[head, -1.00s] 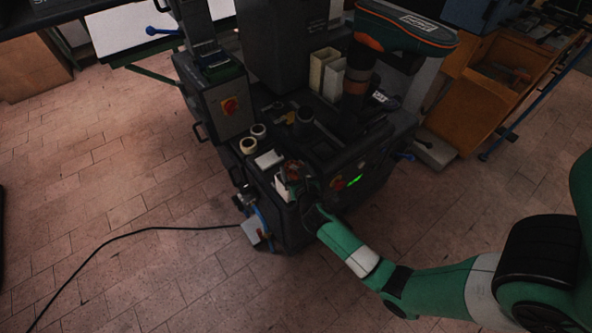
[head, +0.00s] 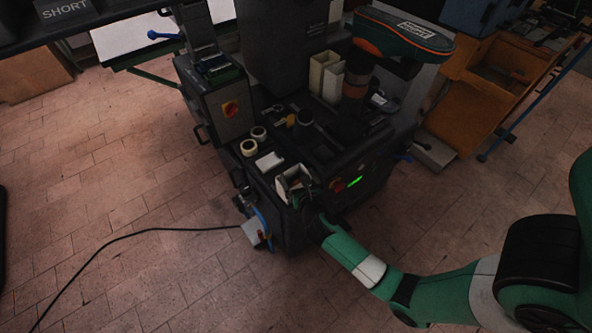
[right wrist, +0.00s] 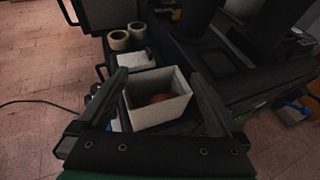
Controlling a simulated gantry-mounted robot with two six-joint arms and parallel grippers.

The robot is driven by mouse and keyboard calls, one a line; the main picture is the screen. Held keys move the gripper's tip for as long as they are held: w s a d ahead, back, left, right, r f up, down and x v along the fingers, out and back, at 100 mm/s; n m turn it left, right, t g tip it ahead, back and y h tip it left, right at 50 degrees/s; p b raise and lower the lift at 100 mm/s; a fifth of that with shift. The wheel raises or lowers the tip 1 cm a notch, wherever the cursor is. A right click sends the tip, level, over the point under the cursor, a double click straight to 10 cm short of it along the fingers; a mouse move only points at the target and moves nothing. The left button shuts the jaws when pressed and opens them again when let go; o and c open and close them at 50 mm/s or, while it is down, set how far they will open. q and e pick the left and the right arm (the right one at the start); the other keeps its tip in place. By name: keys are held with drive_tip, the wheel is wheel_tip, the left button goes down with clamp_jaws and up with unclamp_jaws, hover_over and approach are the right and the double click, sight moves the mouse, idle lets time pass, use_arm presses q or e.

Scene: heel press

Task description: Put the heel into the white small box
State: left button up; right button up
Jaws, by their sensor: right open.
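The white small box (head: 286,187) stands near the front edge of the machine's dark top. In the right wrist view the open white box (right wrist: 163,115) sits between and beyond my two finger bars. A rounded reddish-brown object that looks like the heel (right wrist: 160,99) lies inside it, partly hidden by the box walls. My right gripper (right wrist: 160,77) is open, with one finger on each side of the box and nothing held between them. In the head view my right gripper (head: 305,194) is dark and small at the box's right side. My left gripper is out of view.
Two tape rolls (head: 254,140) and a flat white block (head: 269,161) lie left of the box. Taller cream bins (head: 326,76) stand farther back. Open floor lies in front of the machine.

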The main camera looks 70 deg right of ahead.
drive_tip(key=p+v, duration=0.2)
drive_tip(key=v, duration=0.7)
drive_tip(key=shift+r, duration=0.1)
